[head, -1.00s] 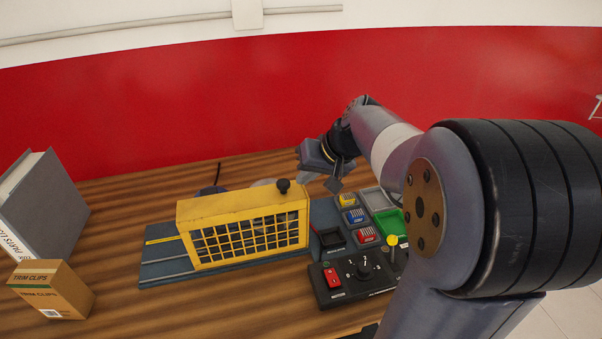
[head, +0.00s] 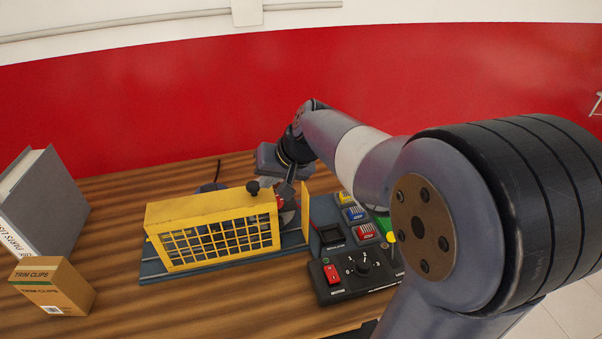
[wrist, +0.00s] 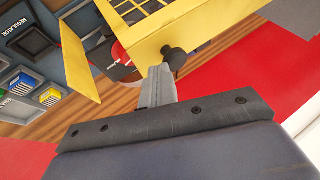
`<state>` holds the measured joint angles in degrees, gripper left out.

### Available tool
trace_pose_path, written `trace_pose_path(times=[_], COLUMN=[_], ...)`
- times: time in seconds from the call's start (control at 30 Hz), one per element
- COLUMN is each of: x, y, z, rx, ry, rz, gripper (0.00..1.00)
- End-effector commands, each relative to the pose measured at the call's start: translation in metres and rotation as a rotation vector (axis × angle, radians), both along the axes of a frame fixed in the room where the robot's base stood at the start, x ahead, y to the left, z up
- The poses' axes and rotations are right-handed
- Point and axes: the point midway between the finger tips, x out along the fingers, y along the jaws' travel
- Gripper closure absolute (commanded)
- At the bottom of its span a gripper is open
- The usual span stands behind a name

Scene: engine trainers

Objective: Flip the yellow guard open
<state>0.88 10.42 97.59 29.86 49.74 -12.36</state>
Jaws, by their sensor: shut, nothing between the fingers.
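The yellow guard (head: 200,207), a box with a grid front, stands on the blue-grey base (head: 150,268). It sits apart from a yellow end panel (head: 306,212), with a gap between them. A black knob (head: 252,187) stands on the guard's top at its right end. My gripper (head: 287,190) is shut and empty, just right of the knob.
A red part (head: 280,202) shows in the gap. A black control box (head: 345,290) with a red switch and dial is at the front right. Coloured blocks (head: 355,213) lie behind it. A trim clips box (head: 50,285) and grey binder (head: 50,200) stand at left, with bare table between them and the base.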

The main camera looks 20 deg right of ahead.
Motion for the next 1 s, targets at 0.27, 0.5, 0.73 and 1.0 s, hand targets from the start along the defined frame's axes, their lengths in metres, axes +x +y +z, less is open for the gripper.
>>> trace_pose_path(times=[0.27,0.5,0.73,1.0], x=[0.0,0.0,0.0,0.0], y=[0.056,0.076,0.077,0.076], z=[0.001,0.001,0.0,0.002], rx=[0.0,0.001,0.003,0.003], ry=[0.0,-0.002,-0.002,-0.001], rz=[0.005,0.001,0.0,0.0], gripper=[1.0,1.0,1.0,1.0])
